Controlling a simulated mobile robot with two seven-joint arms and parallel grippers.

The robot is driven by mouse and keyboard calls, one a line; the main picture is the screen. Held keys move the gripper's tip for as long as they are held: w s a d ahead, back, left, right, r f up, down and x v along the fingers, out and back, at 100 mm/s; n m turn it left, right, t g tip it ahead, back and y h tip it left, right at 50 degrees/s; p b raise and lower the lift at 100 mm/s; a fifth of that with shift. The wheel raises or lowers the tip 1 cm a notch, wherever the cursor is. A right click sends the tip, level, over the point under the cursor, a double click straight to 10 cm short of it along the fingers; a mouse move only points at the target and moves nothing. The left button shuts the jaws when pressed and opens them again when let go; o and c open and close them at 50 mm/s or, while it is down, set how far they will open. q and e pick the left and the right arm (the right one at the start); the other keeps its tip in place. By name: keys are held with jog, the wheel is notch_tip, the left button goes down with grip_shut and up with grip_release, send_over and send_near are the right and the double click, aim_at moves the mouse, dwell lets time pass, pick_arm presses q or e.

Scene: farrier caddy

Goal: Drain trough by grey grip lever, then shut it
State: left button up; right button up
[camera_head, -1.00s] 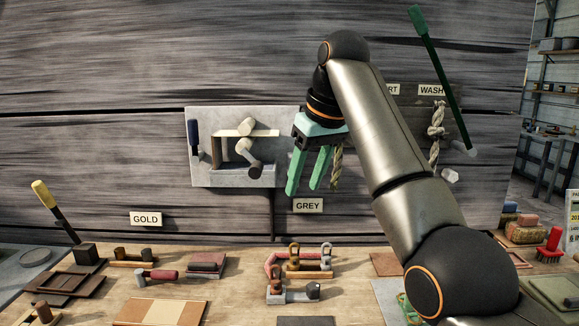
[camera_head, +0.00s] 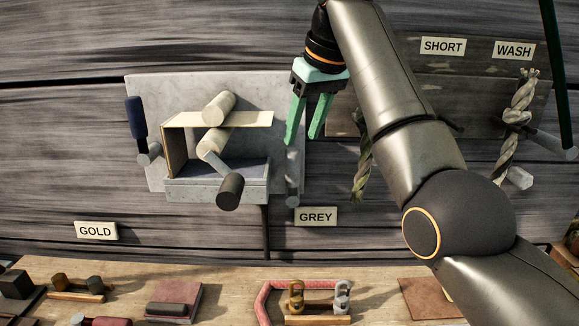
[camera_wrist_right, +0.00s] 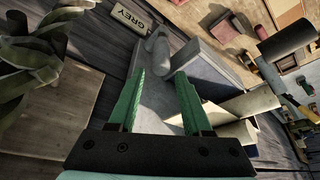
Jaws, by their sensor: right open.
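A grey trough (camera_head: 215,191) is fixed to a pale grey plate (camera_head: 150,93) on the wooden wall. At the plate's right edge is a grey lever (camera_head: 292,175), above the GREY label (camera_head: 316,216). My right gripper (camera_head: 302,138) is open and empty, fingers pointing down, just above the grey lever in the head view. In the right wrist view the grey lever (camera_wrist_right: 158,45) shows beyond the open fingertips (camera_wrist_right: 161,73), beside the trough (camera_wrist_right: 210,65). I cannot tell whether the fingers touch it. The trough's inside is mostly hidden. My left gripper is out of view.
A dark blue grip lever (camera_head: 136,118) is on the plate's left side. Rollers and a pale board (camera_head: 250,119) sit over the trough. A twisted rope (camera_head: 362,170) hangs right of the gripper. A workbench (camera_head: 225,290) below carries several small tools.

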aim_at(290, 175)
jog(key=x, duration=1.2)
jog(key=shift+s, duration=0.1)
grip_shut()
dwell(1.0)
